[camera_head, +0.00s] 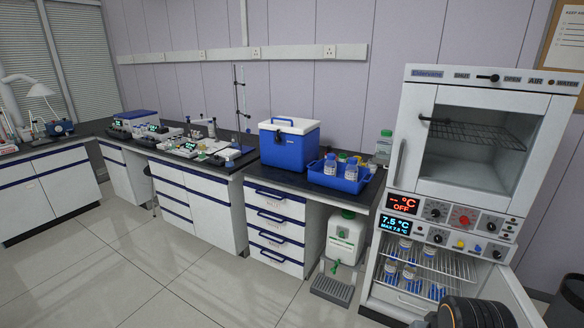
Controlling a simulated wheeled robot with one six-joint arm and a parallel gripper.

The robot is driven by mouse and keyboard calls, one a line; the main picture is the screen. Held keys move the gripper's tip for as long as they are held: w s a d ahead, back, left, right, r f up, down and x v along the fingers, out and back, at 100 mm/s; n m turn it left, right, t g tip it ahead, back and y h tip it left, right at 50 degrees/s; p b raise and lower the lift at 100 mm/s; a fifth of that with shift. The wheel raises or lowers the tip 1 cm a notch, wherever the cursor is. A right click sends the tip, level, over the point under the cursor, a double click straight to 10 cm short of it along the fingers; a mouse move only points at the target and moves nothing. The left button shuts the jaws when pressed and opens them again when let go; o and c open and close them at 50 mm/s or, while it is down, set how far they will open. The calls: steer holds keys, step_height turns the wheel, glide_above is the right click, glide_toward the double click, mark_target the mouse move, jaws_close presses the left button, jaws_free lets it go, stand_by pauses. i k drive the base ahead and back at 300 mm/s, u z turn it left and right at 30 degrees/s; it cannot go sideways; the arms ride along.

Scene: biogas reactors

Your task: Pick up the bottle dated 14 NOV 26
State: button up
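Several bottles with blue-and-white labels stand on wire racks in the open lower chamber of the white cabinet at right; one bottle (390,270) is at the left and another (437,291) at the lower right. The date labels are too small to read, so I cannot tell which bottle is dated 14 NOV 26. My gripper is not in view; only a dark part of my arm shows at the bottom right.
The cabinet's lower door (512,300) stands open to the right; its display reads 7.5 °C. A blue cooler box (288,146) and a green-capped bottle (384,148) are on the counter. A white canister (345,240) stands below. The tiled floor (190,295) at left is clear.

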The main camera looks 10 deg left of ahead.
mark_target(330, 169)
steer(key=u, duration=0.8)
steer(key=i, duration=0.8)
steer(key=u, duration=0.8)
steer(key=i, duration=2.2)
steer(key=z, duration=1.4)
steer(key=i, duration=0.65)
steer(key=z, duration=0.6)
